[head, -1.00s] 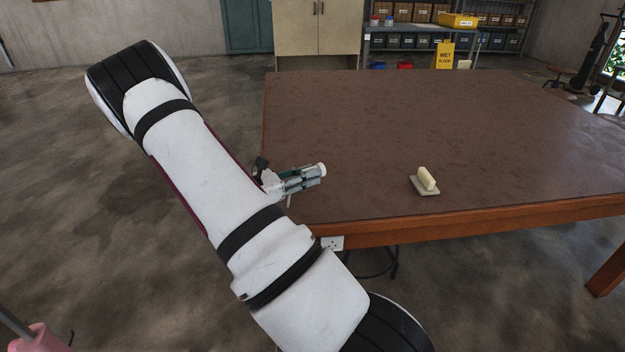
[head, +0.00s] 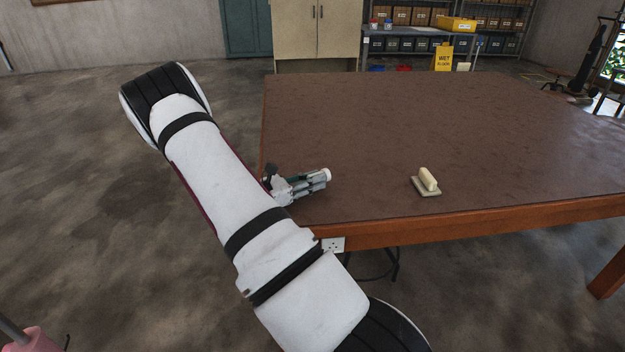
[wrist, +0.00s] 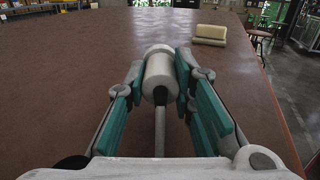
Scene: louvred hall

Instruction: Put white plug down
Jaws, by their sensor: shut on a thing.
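The white plug (wrist: 158,72) is held between the two fingers of my gripper (wrist: 162,80), with its thin pale stem or cord running back toward the palm in the wrist view. In the head view the plug's white end (head: 325,175) shows at the tip of my gripper (head: 318,182). The gripper is over the near left part of the brown table (head: 400,120). I cannot tell whether the plug touches the tabletop.
A cream float with a grey base (head: 427,182) sits on the table to the right of my gripper. A wall socket (head: 332,244) is on the table's front edge. Most of the tabletop is bare. Shelves and a yellow sign (head: 444,57) stand beyond.

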